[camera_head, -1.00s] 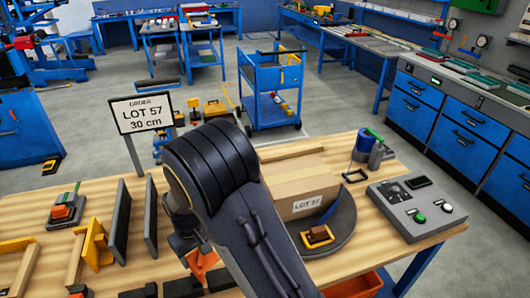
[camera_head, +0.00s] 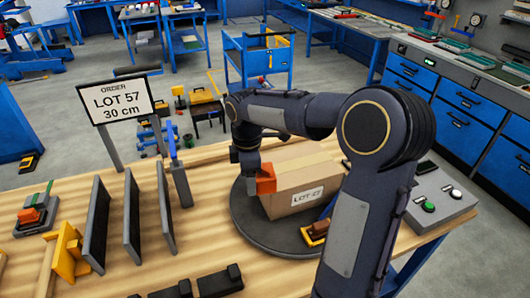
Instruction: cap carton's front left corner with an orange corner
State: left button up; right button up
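The brown carton (camera_head: 302,186), labelled LOT 57, stands on a dark round turntable (camera_head: 252,225). My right arm comes in from the lower right and its forearm crosses behind the carton. My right gripper (camera_head: 257,167) points down at the carton's left end and appears shut on an orange corner (camera_head: 265,185). The orange corner overlaps the top of the carton's front left edge; I cannot tell whether it touches or is seated. The finger pads are small and partly hidden. My arm hides the carton's right end. My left gripper is not in view.
Dark upright panels (camera_head: 131,215) and a yellow holder (camera_head: 68,250) stand left on the wooden table. A brown-topped block in a yellow frame (camera_head: 315,232) lies on the turntable's front. A button box (camera_head: 437,203) is at right. An order sign (camera_head: 116,101) reads LOT 57, 30 cm.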

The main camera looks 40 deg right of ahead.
jog(key=d+r, duration=0.1)
jog(key=s+d+r+n, duration=0.1)
jog(key=r, duration=0.1)
jog(key=d+r+n, duration=0.1)
jog(key=r, duration=0.1)
jog(key=shift+s+d, duration=0.25)
jog(key=shift+d, duration=0.1)
notch_tip(320, 180, down, 11)
jog(key=b, duration=0.8)
jog(key=shift+f, duration=0.2)
jog(key=o, duration=1.1)
